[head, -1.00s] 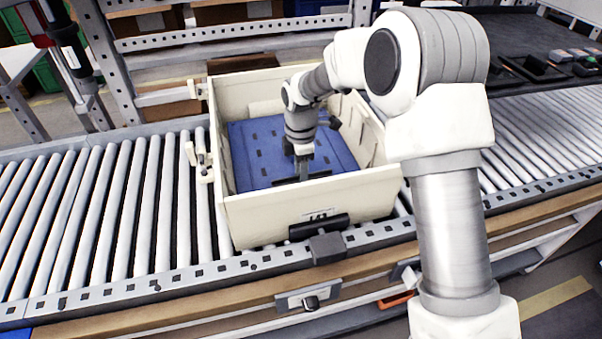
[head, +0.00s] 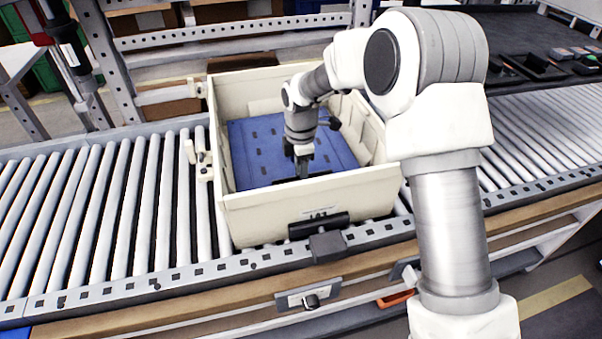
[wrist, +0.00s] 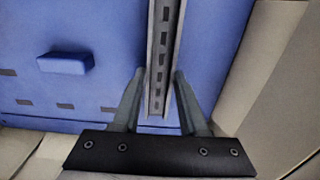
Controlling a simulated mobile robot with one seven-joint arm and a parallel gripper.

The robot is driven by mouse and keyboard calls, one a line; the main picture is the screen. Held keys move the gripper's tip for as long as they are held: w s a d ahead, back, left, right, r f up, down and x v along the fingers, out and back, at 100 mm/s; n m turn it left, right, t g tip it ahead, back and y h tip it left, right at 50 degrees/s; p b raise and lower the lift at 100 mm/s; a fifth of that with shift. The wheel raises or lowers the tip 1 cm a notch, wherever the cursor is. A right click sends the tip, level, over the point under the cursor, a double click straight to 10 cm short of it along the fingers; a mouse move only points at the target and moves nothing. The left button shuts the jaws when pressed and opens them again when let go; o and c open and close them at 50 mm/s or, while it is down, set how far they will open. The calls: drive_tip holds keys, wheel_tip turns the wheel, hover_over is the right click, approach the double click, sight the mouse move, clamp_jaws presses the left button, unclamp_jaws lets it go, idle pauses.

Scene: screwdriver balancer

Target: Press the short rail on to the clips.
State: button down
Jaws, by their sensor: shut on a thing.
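The short rail is a grey slotted metal strip; it shows clearly in the wrist view (wrist: 163,62), running from the top edge down between my fingers. My gripper (wrist: 160,78) is shut on it near its lower end. In the head view my gripper (head: 303,171) is low inside the cream crate (head: 310,208), close to its front wall. The blue floor panel (head: 250,145) with dark slots lies under it. A small raised blue block (wrist: 65,63) stands left of the rail in the wrist view. I cannot make out the clips, or whether the rail touches the panel.
The crate's walls surround my gripper, with the side wall (wrist: 285,85) near on the right in the wrist view. The crate stands on a roller conveyor (head: 95,215). A dark block (head: 327,246) sits at its front. Dark trays (head: 535,68) lie at the upper right.

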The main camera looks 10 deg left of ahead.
idle(0.4)
drive_tip(key=shift+c, duration=1.8)
unclamp_jaws()
wheel_tip(320, 180, up, 17)
drive_tip(key=p, duration=0.3)
drive_tip(key=shift+r, duration=0.15)
